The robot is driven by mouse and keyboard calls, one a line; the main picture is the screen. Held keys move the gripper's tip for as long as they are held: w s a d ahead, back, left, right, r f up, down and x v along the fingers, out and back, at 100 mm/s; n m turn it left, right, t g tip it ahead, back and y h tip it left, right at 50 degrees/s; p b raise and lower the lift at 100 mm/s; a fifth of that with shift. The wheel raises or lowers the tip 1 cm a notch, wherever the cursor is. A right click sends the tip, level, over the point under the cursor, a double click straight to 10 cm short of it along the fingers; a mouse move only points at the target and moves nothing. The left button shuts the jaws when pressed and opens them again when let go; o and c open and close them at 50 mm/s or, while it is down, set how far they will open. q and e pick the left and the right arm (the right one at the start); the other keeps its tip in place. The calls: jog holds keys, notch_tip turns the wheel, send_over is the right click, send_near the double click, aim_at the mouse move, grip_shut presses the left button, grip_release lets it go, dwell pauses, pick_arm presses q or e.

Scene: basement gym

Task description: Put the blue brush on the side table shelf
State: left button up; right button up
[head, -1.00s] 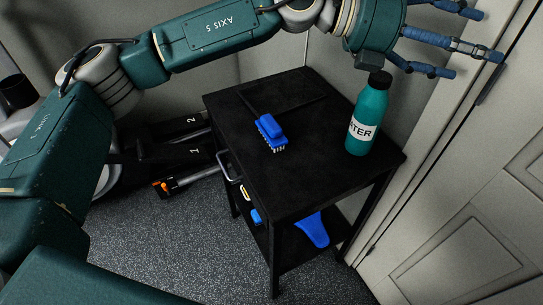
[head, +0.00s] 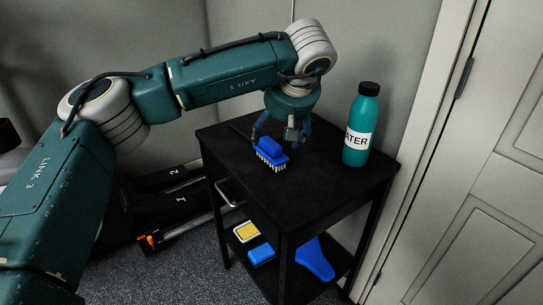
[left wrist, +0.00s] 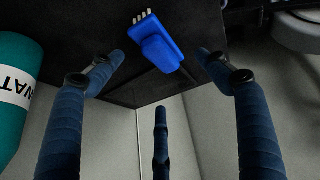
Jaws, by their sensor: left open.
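The blue brush (head: 271,152), with white bristles, lies on the black top of the side table (head: 330,190). It also shows in the left wrist view (left wrist: 158,46), at the top between my fingers. My left gripper (head: 285,135) is just above and behind the brush; its blue fingers (left wrist: 160,105) are spread and hold nothing. I cannot tell from these views whether a finger touches the brush. The lower shelf (head: 281,271) of the table is visible under the top. My right gripper is not in view.
A teal water bottle (head: 357,148) stands upright at the tabletop's right; it shows in the left wrist view (left wrist: 12,110). The shelf holds a yellow-and-white item (head: 246,231), a blue block (head: 261,254) and a blue flat item (head: 314,259). A door (head: 480,200) is at right.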

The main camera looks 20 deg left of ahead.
aim_at(274, 143)
pick_arm(q)
jog(key=shift+x, duration=1.1)
jog(key=x, duration=0.5)
jog(key=shift+s+d+f, duration=0.2)
jog(key=shift+s, duration=0.1)
jog(key=shift+w+f, duration=0.1)
jog(key=c, duration=1.6)
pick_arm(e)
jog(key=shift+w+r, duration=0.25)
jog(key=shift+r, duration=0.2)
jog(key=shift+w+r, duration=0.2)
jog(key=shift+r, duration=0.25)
